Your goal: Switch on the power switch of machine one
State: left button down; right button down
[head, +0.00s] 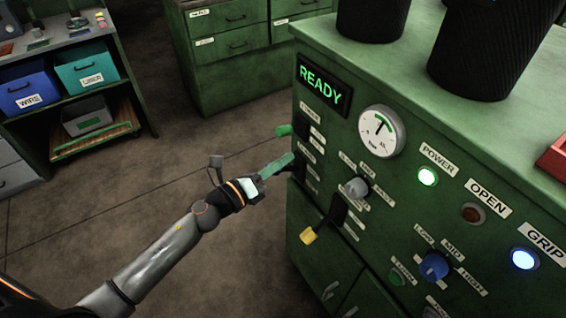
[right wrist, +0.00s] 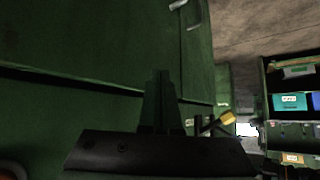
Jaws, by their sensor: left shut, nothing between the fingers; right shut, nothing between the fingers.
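Machine one is not named on any label I can read; the green machine (head: 420,190) at the right has a lit READY display (head: 325,82) and a glowing green POWER lamp (head: 428,177). A green-tipped lever (head: 284,130) sticks out at the panel's left side. My left gripper (head: 288,160) is shut and empty, its tips at the panel's left edge just below that lever; I cannot tell whether they touch. They partly cover the dark switch slot there. My right gripper (right wrist: 162,84) is shut and empty in its wrist view, in front of a dark green cabinet face.
The panel also has a dial gauge (head: 381,132), a grey knob (head: 355,188), a yellow-tipped lever (head: 308,235), a blue knob (head: 434,266) and a blue GRIP lamp (head: 524,258). Shelves with a blue WIRE bin (head: 28,91) stand at the far left. The floor between is clear.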

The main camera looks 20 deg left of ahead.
pick_arm(q)
jog(key=b+v, duration=0.1)
jog(key=v, duration=0.9)
jog(key=shift+r, duration=0.5)
jog(key=shift+s, duration=0.1)
